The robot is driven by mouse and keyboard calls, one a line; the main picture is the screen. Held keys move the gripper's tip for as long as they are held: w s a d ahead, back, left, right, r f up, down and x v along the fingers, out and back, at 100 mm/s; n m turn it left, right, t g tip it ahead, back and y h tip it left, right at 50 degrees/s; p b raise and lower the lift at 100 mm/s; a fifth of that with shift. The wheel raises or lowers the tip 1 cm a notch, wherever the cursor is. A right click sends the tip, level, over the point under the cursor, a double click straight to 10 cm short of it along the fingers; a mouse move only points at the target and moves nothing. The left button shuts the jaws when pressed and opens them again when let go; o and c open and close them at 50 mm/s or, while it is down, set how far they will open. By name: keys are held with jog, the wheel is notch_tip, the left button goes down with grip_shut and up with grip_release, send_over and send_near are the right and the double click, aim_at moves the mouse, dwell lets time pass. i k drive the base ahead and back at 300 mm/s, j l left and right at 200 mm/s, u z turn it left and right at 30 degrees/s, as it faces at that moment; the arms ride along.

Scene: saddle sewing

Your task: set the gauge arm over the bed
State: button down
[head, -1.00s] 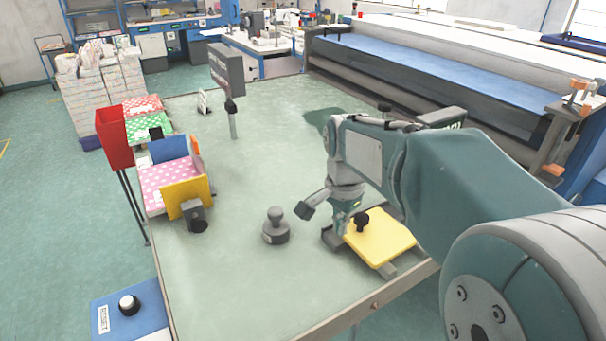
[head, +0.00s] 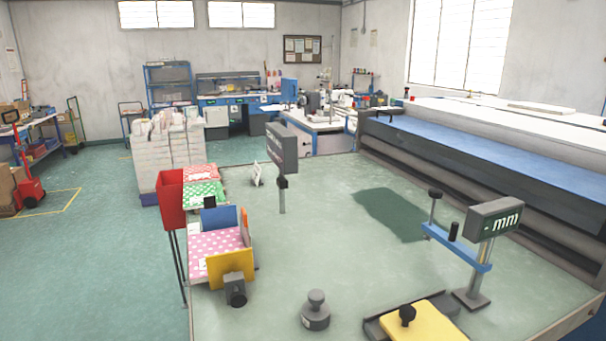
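The gauge stands on the right of the table: a grey display head (head: 494,219) reading "- mm" on a post with a flat foot. A blue arm (head: 462,250) reaches from the post toward the back left. It carries a short black cylinder and, at its far end, a thin upright rod with a black knob (head: 435,193). A yellow pad (head: 432,328) with a black knob sits on a dark grey base (head: 377,328) at the bottom edge, partly cut off. This may be the bed. The blue arm lies behind it in the picture, apart from it. My gripper is out of view.
A grey knobbed weight (head: 316,312) stands left of the pad. A second display (head: 282,147) stands farther back. Colourful panels and fabric (head: 220,243) and a red bin (head: 173,198) line the left edge. A long blue-topped machine (head: 480,140) borders the right. The table's middle is clear.

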aim_at(449, 241)
jog(key=i+z, duration=0.25)
jog(key=z, duration=0.2)
jog(key=i+j+z, duration=0.1)
jog(key=i+z, duration=0.15)
jog(key=z, duration=0.2)
